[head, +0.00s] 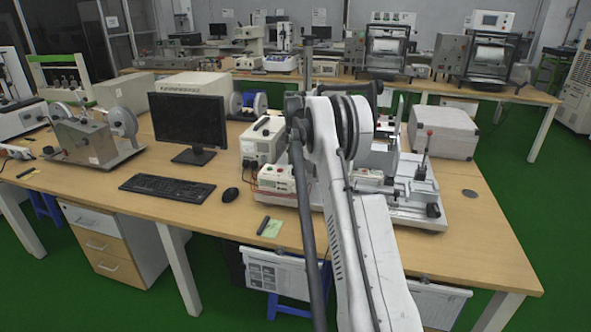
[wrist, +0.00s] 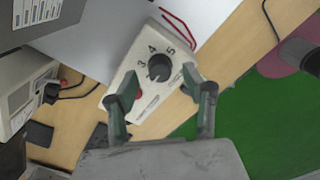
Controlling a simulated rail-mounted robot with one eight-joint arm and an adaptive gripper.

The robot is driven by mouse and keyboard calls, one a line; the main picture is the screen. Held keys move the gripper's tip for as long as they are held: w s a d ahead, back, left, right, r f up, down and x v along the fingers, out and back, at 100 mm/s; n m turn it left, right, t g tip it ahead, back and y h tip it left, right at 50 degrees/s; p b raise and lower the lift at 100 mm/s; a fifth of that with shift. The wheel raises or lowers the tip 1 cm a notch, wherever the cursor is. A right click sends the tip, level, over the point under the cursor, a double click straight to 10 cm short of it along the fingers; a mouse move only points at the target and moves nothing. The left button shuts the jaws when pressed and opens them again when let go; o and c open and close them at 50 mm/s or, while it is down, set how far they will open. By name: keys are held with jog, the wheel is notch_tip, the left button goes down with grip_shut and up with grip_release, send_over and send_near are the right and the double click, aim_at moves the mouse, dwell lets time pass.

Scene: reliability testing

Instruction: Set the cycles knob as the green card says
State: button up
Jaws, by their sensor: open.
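In the wrist view a white control box has a dark round knob (wrist: 159,68) on its face. The printed numbers 3, 4 and 5 show around the knob's far side; other marks are hidden or too small, and I cannot read the knob's setting. My gripper (wrist: 160,77) is open, its two green-grey fingers on either side of the knob. I cannot tell whether they touch it. A red part shows beside the left finger. The green card (head: 273,229) lies near the table's front edge in the head view; its writing is too small to read. My arm hides my gripper there.
A white instrument with red fittings (head: 276,182) stands behind the green card, left of my arm. A black mouse (head: 230,195) and keyboard (head: 166,188) lie further left. A metal fixture (head: 424,190) stands right of my arm. Red wires (wrist: 180,27) run beside the control box.

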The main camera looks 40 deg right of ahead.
jog(key=shift+f, duration=1.15)
jog(key=shift+c, duration=0.5)
jog(key=c, duration=1)
jog(key=shift+c, duration=0.2)
